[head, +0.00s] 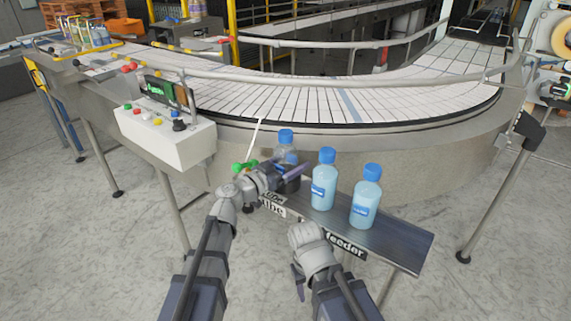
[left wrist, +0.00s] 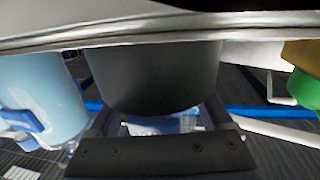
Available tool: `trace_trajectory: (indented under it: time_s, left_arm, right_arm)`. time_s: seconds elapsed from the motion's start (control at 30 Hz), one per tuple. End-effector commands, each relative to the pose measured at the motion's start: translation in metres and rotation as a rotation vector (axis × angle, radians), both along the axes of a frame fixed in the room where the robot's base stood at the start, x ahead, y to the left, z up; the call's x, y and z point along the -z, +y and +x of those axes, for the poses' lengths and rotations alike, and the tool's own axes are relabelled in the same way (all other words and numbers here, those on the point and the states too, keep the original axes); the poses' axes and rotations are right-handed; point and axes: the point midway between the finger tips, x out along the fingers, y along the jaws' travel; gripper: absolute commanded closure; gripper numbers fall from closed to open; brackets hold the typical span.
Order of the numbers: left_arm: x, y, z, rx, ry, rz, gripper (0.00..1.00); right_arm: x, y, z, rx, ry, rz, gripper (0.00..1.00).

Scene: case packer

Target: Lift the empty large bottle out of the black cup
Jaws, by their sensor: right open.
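The empty large bottle (head: 286,152), clear with a blue cap, stands upright in the black cup (head: 291,185) at the left end of the feeder shelf. My left gripper (head: 290,175) is at the cup and the bottle's lower part, hiding much of both. In the left wrist view the black cup (left wrist: 155,75) fills the middle, close to the gripper; whether the fingers grip anything is not clear. My right gripper (head: 298,282) is open and empty, low in front of the shelf, apart from the bottles.
Two filled light-blue bottles (head: 323,182) (head: 366,198) stand upright on the shelf (head: 405,243) to the right of the cup. A green object (head: 244,167) is just left of it. The curved conveyor (head: 330,100) runs behind. The shelf's right end is clear.

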Motion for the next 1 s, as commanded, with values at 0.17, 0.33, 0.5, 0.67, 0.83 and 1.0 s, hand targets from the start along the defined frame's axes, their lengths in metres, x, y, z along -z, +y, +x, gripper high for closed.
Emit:
trace_trajectory:
  time_s: [0.17,0.33,0.5,0.67,0.83,1.0]
  left_arm:
    - [0.000,0.000,0.000,0.000,0.000,0.000,0.41]
    - [0.000,0.000,0.000,0.000,0.000,0.000,0.60]
    - [0.000,0.000,0.000,0.000,0.000,0.000,0.71]
    - [0.000,0.000,0.000,0.000,0.000,0.000,0.71]
    - [-0.006,0.000,0.000,0.000,0.000,0.000,0.71]
    - [-0.022,0.000,0.000,0.000,0.000,0.000,0.71]
  right_arm:
    - [0.000,0.000,0.000,0.000,0.000,0.000,0.50]
    - [0.000,0.000,0.000,0.000,0.000,0.000,0.50]
    - [0.000,0.000,0.000,0.000,0.000,0.000,0.50]
    - [0.000,0.000,0.000,0.000,0.000,0.000,0.50]
    - [-0.006,0.000,0.000,0.000,0.000,0.000,0.50]
    - [-0.022,0.000,0.000,0.000,0.000,0.000,0.50]
